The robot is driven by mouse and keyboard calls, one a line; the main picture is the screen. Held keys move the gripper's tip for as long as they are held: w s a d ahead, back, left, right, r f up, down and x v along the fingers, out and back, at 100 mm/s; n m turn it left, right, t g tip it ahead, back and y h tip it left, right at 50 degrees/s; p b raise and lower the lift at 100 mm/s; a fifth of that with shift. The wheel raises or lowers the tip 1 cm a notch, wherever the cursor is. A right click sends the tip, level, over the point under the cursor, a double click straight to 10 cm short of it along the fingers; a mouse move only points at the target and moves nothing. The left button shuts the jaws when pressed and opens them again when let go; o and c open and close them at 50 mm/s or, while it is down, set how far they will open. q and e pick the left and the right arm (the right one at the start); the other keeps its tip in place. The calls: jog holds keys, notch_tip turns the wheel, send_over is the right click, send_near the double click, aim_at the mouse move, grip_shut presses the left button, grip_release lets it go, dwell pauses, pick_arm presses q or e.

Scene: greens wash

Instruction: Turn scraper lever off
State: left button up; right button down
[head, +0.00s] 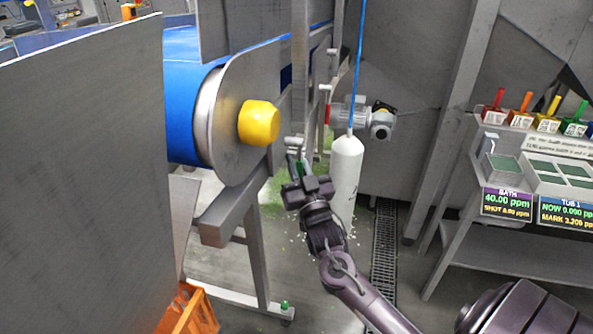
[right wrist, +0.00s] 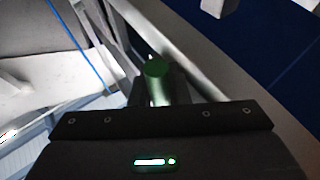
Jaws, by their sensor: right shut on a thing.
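The scraper lever shows as a small green grip (head: 299,169) at the conveyor frame, right of the yellow end cap. In the right wrist view its round green end (right wrist: 156,70) stands just beyond the gripper's dark body. My right gripper (head: 297,172) is shut on the lever, and its fingers hide most of it. The lever's exact angle cannot be told. My left gripper is not in view.
The blue belt roller (head: 183,90) with a yellow cap (head: 259,123) is left of my arm. A white cylinder (head: 346,170) hangs on a blue line close right of my gripper. A bench with displays (head: 508,203) stands right; an orange crate (head: 188,312) lies lower left.

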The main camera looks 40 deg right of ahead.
aim_at(301, 173)
jog(key=c, duration=1.7)
grip_release()
jog(key=b+v, duration=0.2)
jog(key=v, duration=0.4)
jog(key=shift+s+a+f, duration=0.1)
jog(key=shift+s+f, duration=0.2)
jog(key=shift+s+a+f, duration=0.1)
jog(key=shift+s+a, duration=0.05)
jog(key=shift+s, duration=0.3)
